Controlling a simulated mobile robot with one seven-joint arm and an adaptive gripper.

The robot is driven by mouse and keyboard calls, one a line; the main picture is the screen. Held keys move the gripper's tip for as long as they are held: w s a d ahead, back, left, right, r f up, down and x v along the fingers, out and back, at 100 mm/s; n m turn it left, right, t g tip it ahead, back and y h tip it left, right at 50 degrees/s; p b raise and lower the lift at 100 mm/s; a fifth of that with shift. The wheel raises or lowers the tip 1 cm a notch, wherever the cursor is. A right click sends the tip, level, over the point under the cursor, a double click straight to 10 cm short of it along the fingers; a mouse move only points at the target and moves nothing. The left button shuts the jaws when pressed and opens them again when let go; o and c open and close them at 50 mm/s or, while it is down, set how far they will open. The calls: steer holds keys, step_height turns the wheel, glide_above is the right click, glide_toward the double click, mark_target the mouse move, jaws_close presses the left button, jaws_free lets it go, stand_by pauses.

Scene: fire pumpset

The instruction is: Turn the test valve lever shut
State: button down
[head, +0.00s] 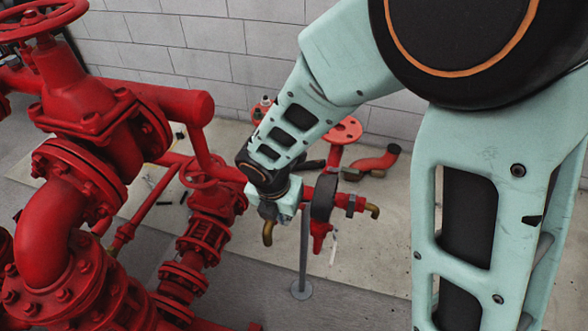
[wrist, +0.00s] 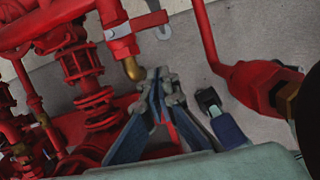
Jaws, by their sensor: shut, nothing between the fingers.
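The tips are just right of the brass elbow and below the bar, apparently apart from the bar. In the head view, my wrist is over the red test pipework (head: 327,192); my fingertips and the lever cannot be made out there.
Large red flanged pipes and a handwheel valve (head: 45,25) fill the left. A smaller red valve (head: 205,175) stands close left of my wrist. A thin grey post (head: 303,255) rises from the floor below. The pale floor slab (head: 380,240) at right is mostly clear.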

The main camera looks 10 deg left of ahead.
steer(key=shift+w+d+f+p, duration=0.1)
steer(key=shift+w+f, duration=0.4)
steer(key=shift+w, duration=0.3)
steer(key=shift+w+d+f+p, duration=0.15)
steer(key=shift+w+f, duration=0.35)
steer(key=shift+w, duration=0.3)
steer(key=shift+w+d+f+p, duration=0.1)
steer(key=shift+w+f, duration=0.4)
steer(key=shift+w, duration=0.3)
steer(key=shift+w+d+r+n+p, duration=0.1)
steer(key=shift+w+d+n+p, duration=0.05)
steer(key=shift+w+n+p, duration=0.45)
